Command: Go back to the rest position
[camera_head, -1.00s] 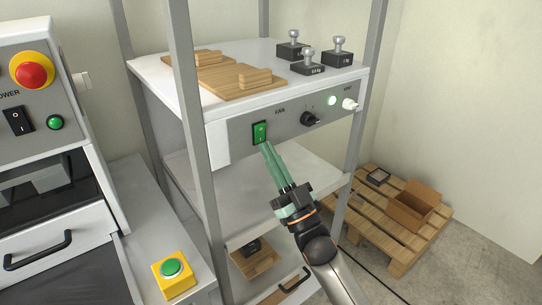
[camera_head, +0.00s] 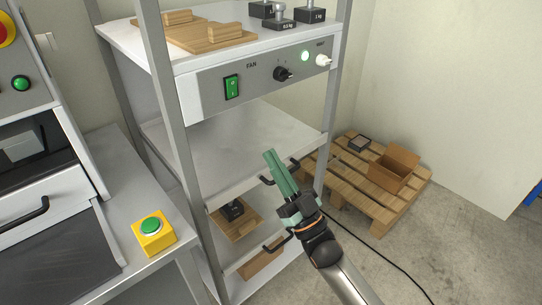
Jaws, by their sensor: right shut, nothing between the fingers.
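My right gripper (camera_head: 272,158) has green fingers pressed together with nothing between them. It is in front of the shelf rack, below the fan panel (camera_head: 262,80) and apart from it. My right arm comes in from the lower right. My left gripper is not in the picture.
The rack's front post (camera_head: 172,125) stands left of my gripper. Drawer handles (camera_head: 277,246) are close to it. A pallet (camera_head: 345,190) with an open cardboard box (camera_head: 393,168) lies at right. A yellow box with a green button (camera_head: 152,233) sits on the left machine's ledge.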

